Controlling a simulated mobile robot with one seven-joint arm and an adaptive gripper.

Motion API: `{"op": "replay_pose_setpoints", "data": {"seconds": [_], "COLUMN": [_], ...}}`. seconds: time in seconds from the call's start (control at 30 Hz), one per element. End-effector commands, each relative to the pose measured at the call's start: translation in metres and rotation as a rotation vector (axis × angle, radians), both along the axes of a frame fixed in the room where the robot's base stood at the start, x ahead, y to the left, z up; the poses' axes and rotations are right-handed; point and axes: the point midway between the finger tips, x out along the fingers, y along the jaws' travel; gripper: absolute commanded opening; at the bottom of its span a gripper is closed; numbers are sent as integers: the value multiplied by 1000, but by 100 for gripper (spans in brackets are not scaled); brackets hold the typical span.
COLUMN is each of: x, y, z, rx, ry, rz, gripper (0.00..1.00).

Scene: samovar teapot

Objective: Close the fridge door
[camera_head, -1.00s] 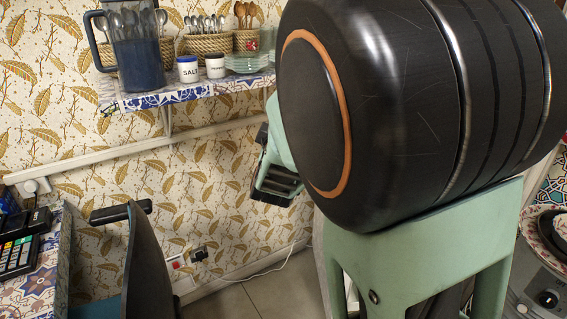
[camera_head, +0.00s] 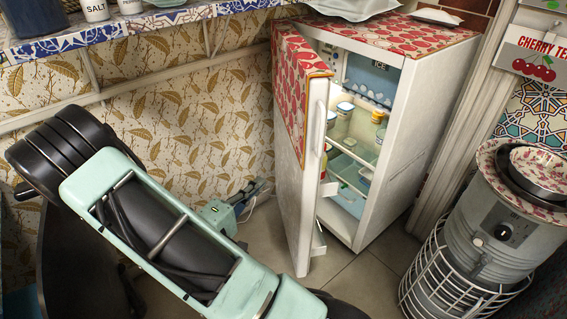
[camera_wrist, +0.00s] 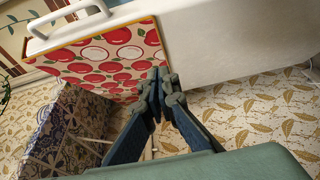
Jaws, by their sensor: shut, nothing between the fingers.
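The fridge (camera_head: 420,120) stands in the corner in the head view, white with a red fruit-patterned top. Its door (camera_head: 296,190) stands open, swung out to the left, and shelves with jars show inside. The door has a red patterned upper panel and a white lower part. My gripper (camera_head: 258,188) is just left of the door's outer face, low down and small in this view. In the wrist view my gripper (camera_wrist: 160,80) is shut and empty, its tips close to the door's patterned panel (camera_wrist: 110,58). I cannot tell whether they touch. A white handle (camera_wrist: 68,20) is at the far edge.
A tiled shelf (camera_head: 140,24) runs along the papered wall at the left. A grey samovar (camera_head: 500,230) on a white wire stand (camera_head: 455,280) stands right of the fridge. Floor tiles (camera_head: 375,270) are clear in front of the fridge.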

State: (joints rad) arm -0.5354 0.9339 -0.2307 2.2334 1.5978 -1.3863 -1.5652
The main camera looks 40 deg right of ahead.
Motion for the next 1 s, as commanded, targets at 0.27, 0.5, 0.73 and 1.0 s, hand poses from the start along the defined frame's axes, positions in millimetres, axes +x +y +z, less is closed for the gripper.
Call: {"op": "replay_pose_setpoints", "data": {"seconds": [0.27, 0.5, 0.73, 1.0], "x": [16, 35, 22, 19], "y": [-46, -92, -119, -126], "z": [-2, -1, -1, 1], "rx": [1, 0, 2, 2], "ry": [-3, -3, -2, -2], "rz": [-6, -4, 0, 2], "gripper": [0, 0, 0, 0]}}
